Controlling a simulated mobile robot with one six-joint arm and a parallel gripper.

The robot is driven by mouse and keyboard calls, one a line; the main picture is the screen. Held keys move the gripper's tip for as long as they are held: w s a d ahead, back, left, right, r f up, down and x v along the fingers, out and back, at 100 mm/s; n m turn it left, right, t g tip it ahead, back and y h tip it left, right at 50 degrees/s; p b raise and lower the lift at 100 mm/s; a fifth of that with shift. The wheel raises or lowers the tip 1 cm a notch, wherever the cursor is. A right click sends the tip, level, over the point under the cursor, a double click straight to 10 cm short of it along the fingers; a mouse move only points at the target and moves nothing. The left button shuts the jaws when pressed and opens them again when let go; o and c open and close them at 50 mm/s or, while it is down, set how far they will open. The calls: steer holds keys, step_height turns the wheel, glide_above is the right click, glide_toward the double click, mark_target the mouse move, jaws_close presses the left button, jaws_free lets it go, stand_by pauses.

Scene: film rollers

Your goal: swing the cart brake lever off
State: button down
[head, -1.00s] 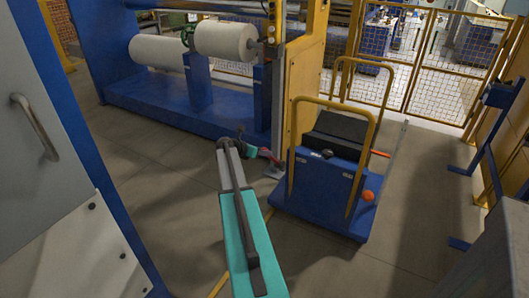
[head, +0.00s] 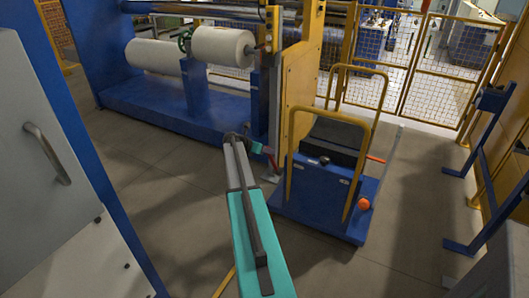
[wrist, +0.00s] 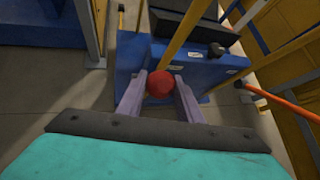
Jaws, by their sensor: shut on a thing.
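The cart has a blue body (head: 312,192), yellow hoop handles and a black block on top, and it stands right of centre in the head view. A round red knob (wrist: 160,84), seemingly the brake lever's end, is at the cart's near side in the wrist view. My gripper (head: 269,156) is at the cart's left side in the head view, low beside the yellow column. Its two grey-purple fingers are shut on the red knob, one on each side. The rest of the lever is mostly hidden behind the knob and my fingers.
An orange ball (head: 364,204) and an orange-tipped rod (head: 375,159) are on the cart's right. The blue roller machine (head: 150,105) with white rolls stands behind on the left. A grey cabinet (head: 45,190) is close on the left.

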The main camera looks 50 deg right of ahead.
steer(key=shift+s+d, duration=0.1)
steer(key=shift+s, duration=0.25)
steer(key=c, duration=1.3)
jaws_free()
steer(key=shift+r, duration=0.1)
steer(key=shift+w, duration=0.15)
steer(key=b+v, duration=0.1)
steer(key=v, duration=1.3)
steer(key=shift+b, duration=0.4)
